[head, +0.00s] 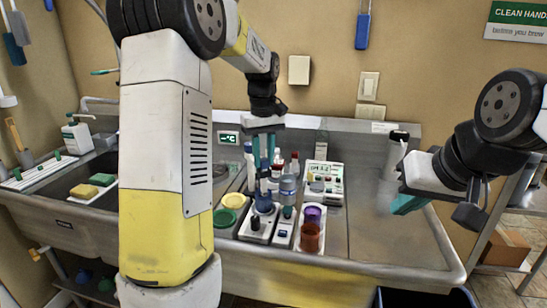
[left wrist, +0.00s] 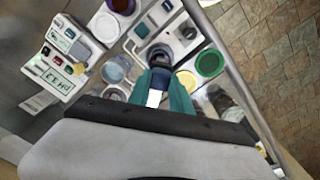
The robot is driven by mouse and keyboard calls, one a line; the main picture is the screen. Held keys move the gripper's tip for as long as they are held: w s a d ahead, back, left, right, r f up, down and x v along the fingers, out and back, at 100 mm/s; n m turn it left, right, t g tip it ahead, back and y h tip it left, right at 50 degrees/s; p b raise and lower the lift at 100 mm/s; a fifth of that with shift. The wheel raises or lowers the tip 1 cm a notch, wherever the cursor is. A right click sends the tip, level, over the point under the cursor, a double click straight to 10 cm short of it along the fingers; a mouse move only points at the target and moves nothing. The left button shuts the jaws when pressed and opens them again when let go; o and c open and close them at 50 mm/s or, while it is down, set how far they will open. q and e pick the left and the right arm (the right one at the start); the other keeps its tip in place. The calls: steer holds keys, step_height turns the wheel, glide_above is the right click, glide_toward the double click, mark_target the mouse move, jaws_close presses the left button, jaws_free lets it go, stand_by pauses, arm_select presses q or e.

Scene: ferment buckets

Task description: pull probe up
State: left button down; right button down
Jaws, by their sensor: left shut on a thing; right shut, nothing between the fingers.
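My left gripper (head: 264,164) points down over the tray of small gear on the steel sink bench. Its teal fingers are shut on a narrow upright thing, apparently the probe; a dark blue and grey part of the probe (left wrist: 158,58) shows between the fingers in the left wrist view. In the head view the fingers hide much of it, and I cannot tell whether its lower end is in a vessel. The meter (head: 323,180) with a pH reading stands just right of the gripper. My right gripper (head: 404,204) is shut and empty, over the bench's right side.
Yellow (head: 234,200) and green (head: 225,217) lids lie left of the held thing. Purple (head: 313,214) and amber (head: 310,238) cups stand at front right. Several bottles crowd behind the gripper.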

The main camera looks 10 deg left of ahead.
arm_select(q)
steer(key=shift+w+r, duration=0.1)
steer(key=shift+r, duration=3)
steer(key=c, duration=1.3)
jaws_free()
steer(key=shift+o, duration=0.7)
step_height(320, 180, up, 8)
steer(key=shift+f, duration=0.15)
